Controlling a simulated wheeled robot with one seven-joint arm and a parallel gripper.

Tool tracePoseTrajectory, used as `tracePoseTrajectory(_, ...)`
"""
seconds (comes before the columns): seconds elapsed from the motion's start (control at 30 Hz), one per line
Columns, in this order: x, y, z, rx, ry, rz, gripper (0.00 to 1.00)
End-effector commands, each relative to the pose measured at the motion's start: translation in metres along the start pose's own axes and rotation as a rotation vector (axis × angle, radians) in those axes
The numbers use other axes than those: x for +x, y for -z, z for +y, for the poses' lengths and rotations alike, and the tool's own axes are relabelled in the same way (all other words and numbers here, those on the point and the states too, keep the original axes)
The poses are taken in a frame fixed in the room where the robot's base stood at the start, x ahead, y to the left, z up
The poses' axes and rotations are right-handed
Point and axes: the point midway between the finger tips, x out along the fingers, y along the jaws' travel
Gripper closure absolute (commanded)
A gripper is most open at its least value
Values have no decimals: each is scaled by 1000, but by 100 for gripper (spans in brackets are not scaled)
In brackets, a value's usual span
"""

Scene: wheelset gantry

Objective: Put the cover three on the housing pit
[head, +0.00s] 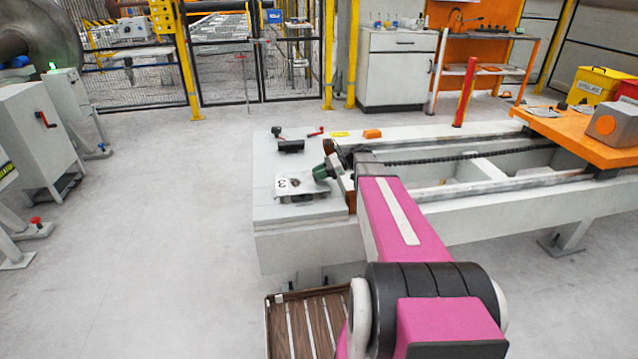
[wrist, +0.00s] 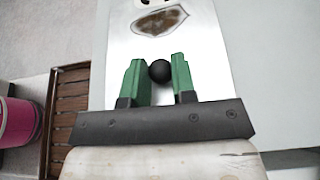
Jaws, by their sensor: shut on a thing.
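Cover three (head: 284,186) is a pale plate marked with a 3, at the left end of the white bench in the head view. In the wrist view the cover (wrist: 200,40) shows a brown oval patch and part of a dark mark at the top edge. My gripper (head: 322,172) has green fingers, and the wrist view shows the gripper (wrist: 159,74) closed around a black round knob on the cover. A dark recess (head: 302,198), perhaps the housing pit, shows at the cover's near edge. The cover hides most of it, and I cannot tell whether they touch.
The white bench (head: 270,215) has a dark cylinder (head: 290,146), a red-handled item (head: 316,132) and an orange block (head: 372,133) behind the cover. A red post (head: 465,92) stands beyond. A brown slatted pallet (head: 310,325) lies below.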

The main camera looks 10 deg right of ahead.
Motion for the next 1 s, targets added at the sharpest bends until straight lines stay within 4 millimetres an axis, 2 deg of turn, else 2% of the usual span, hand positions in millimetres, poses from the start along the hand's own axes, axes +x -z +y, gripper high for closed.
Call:
tracePoseTrajectory(0.17, 2, 10, -1, 0, -1, -1, 100)
tracePoseTrajectory(0.4, 14, 38, -1, 1, -2, -2, 100)
tracePoseTrajectory(0.8, 16, 41, 0, 0, 0, -1, 100)
tracePoseTrajectory(0.83, 15, 41, 0, 0, 0, 0, 65)
tracePoseTrajectory(0.87, 15, 41, 0, 0, 0, 0, 56)
tracePoseTrajectory(0.9, 15, 41, 0, 0, 0, 0, 50)
tracePoseTrajectory(1.0, 15, 41, 0, 0, 0, 0, 50)
